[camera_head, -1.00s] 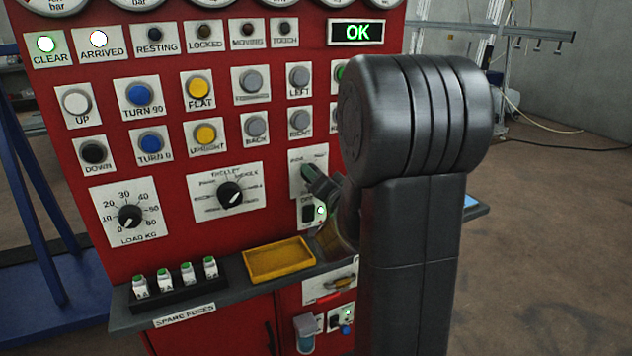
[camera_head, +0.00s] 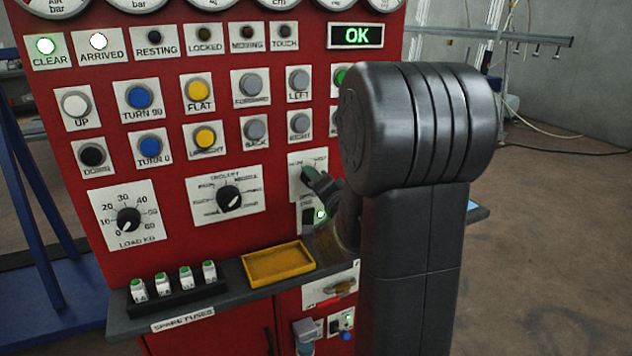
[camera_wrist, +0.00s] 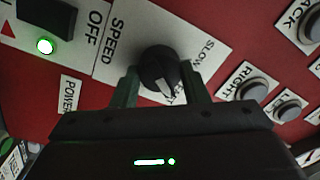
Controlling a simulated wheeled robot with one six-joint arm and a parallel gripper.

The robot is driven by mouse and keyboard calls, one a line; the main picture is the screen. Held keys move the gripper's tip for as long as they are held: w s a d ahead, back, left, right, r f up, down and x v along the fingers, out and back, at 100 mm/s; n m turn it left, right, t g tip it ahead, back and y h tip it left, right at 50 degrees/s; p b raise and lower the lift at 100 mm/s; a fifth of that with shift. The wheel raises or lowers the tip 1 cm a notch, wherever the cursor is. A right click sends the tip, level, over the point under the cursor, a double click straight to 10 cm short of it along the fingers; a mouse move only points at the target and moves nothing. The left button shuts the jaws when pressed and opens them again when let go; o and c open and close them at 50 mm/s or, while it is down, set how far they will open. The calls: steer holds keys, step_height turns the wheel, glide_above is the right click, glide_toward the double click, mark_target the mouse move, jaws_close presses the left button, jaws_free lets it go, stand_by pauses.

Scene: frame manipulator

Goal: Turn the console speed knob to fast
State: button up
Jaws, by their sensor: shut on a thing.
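The speed knob (camera_wrist: 158,66) is black and round with a white pointer mark, on a white plate (camera_wrist: 125,28) lettered SPEED. In the wrist view the pointer faces down toward my gripper, near a partly covered word ending in ST. The word SLOW is at the upper right of the knob. My gripper (camera_wrist: 160,84) is shut on the knob, one finger on each side. In the head view the speed plate (camera_head: 295,170) is partly hidden by my gripper (camera_head: 316,180) and arm.
The red console (camera_head: 270,155) carries several buttons, a load dial (camera_head: 129,220) and a trolley knob (camera_head: 229,198) left of the speed plate. A shelf below holds a yellow tray (camera_head: 278,247) and spare fuses (camera_head: 186,276). A green-lit power switch (camera_wrist: 44,44) is close by.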

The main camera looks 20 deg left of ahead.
steer(key=o, duration=1)
steer(key=shift+c, duration=0.2)
steer(key=v, duration=1.4)
steer(key=shift+f, duration=0.15)
steer(key=shift+w, duration=0.1)
steer(key=x, duration=1.4)
